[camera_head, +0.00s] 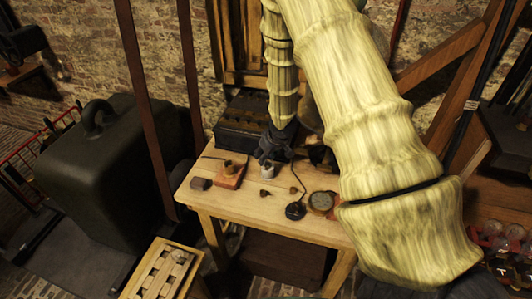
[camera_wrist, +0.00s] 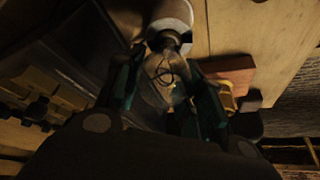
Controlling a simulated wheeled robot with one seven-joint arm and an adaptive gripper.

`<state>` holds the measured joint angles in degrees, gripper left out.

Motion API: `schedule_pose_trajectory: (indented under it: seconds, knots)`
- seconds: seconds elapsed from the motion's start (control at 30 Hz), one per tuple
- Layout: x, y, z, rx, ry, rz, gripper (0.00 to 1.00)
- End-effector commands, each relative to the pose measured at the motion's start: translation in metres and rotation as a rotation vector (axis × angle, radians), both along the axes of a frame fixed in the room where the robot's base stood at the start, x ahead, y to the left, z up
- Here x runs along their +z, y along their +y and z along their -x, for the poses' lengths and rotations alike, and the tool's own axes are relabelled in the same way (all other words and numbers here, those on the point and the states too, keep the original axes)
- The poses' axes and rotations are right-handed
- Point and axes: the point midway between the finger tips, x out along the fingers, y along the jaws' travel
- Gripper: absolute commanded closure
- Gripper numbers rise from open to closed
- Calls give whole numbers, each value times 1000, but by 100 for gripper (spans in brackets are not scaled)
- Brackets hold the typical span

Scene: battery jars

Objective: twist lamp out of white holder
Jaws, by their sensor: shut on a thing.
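The lamp (camera_wrist: 163,72) is a clear glass bulb with a visible filament, between my fingers in the wrist view. My gripper (camera_wrist: 167,84) is shut on it, one finger on each side of the glass. The lamp's dark neck meets the mouth of the white holder (camera_wrist: 172,13) at the top of that view; how deep it sits cannot be told. In the head view my gripper (camera_head: 273,150) is directly above the white holder (camera_head: 267,171), which stands on the table (camera_head: 238,205). The gripper hides the lamp there.
A reddish block with a brass socket (camera_head: 230,173) is left of the holder, and a small dark block (camera_head: 200,184) is farther left. A round gauge (camera_head: 321,203) and a black corded piece (camera_head: 295,210) lie to the right. A dark box (camera_head: 244,122) stands behind.

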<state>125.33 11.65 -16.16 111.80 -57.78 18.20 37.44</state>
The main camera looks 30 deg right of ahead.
Motion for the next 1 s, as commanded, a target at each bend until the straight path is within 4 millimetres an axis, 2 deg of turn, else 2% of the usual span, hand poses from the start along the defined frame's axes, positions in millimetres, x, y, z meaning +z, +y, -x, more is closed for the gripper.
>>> schedule_pose_trajectory:
  seconds: [1.0]
  knots:
    - [1,2,1,200,1,0,91]
